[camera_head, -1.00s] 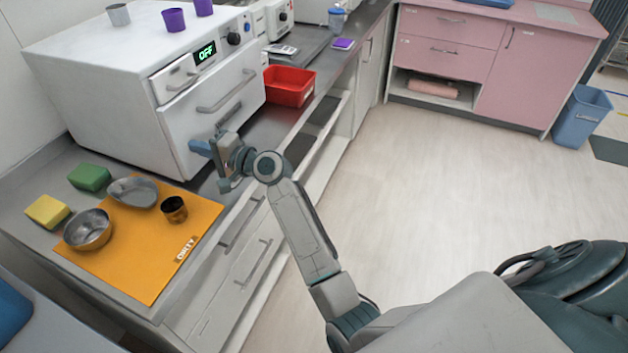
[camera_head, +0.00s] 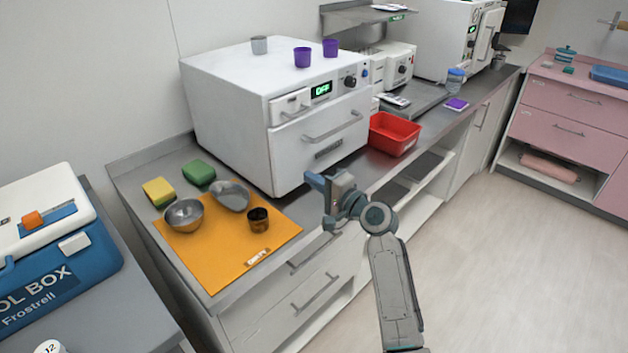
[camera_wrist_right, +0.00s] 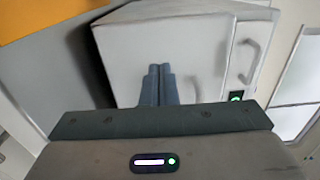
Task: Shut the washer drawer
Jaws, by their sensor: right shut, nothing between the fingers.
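The white washer (camera_head: 235,110) stands on the counter with a green OFF display. Its drawer front (camera_head: 320,140) has a bar handle (camera_head: 332,127) and looks flush or nearly flush with the body; I cannot tell whether a small gap is left. My right gripper (camera_head: 314,182) is shut and empty, just in front of and below the drawer's lower edge, with its blue fingers pointing left. In the right wrist view the closed fingers (camera_wrist_right: 159,84) lie before the white washer (camera_wrist_right: 170,45), and a handle (camera_wrist_right: 248,62) shows to their right. My left gripper is not in view.
An orange mat (camera_head: 225,262) with metal bowls and a dark cup lies left of my gripper, with two sponges behind. A red bin (camera_head: 394,134) stands right of the washer. Cups stand on the washer's top. The floor at right is clear.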

